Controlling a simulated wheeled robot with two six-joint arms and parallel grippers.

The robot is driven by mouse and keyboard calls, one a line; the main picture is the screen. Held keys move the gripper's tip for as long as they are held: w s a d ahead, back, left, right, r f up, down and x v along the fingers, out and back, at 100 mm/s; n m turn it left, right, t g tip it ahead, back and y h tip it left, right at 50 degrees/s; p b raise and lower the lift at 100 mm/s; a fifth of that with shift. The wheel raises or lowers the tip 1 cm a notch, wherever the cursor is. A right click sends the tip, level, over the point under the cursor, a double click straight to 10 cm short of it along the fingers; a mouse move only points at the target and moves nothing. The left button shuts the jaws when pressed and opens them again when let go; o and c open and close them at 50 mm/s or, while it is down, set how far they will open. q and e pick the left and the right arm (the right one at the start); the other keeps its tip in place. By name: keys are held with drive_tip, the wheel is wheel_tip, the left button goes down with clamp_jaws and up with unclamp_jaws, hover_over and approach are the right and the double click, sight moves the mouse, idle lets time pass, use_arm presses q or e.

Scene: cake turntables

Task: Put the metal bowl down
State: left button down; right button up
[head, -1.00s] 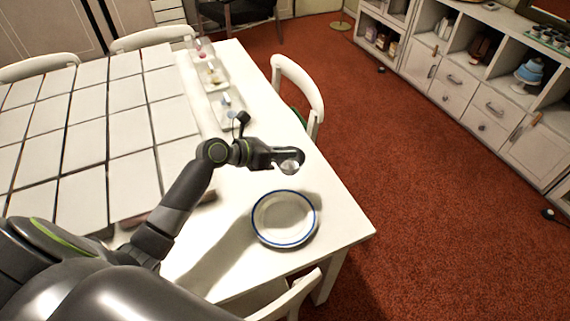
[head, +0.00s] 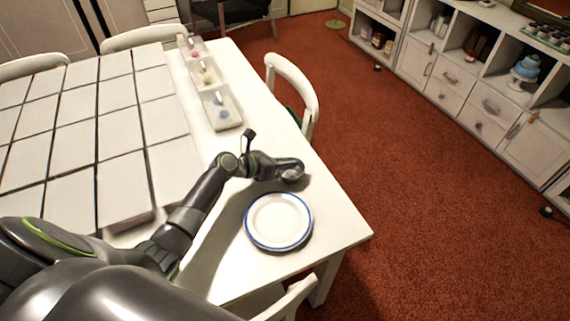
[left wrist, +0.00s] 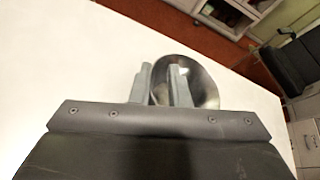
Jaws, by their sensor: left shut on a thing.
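The metal bowl (left wrist: 204,82) is small, round and shiny. My left gripper (left wrist: 163,84) is shut on its rim in the left wrist view, with one finger on each side of the wall. In the head view, my left gripper (head: 290,170) is low over the white table (head: 330,215), behind the plate, and the bowl (head: 291,177) is mostly hidden by it. I cannot tell whether the bowl touches the table. My right gripper is not in view.
A white plate with a blue rim (head: 278,221) lies on the table just in front of the gripper. A divided tray (head: 221,108) with small items stands farther back. White tiles (head: 120,180) cover the left side. A white chair (head: 293,88) stands at the right edge.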

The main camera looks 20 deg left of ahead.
use_arm(q)
drive_tip(key=c, duration=1.4)
unclamp_jaws()
drive_tip(key=shift+f, duration=0.1)
drive_tip(key=shift+o, duration=0.2)
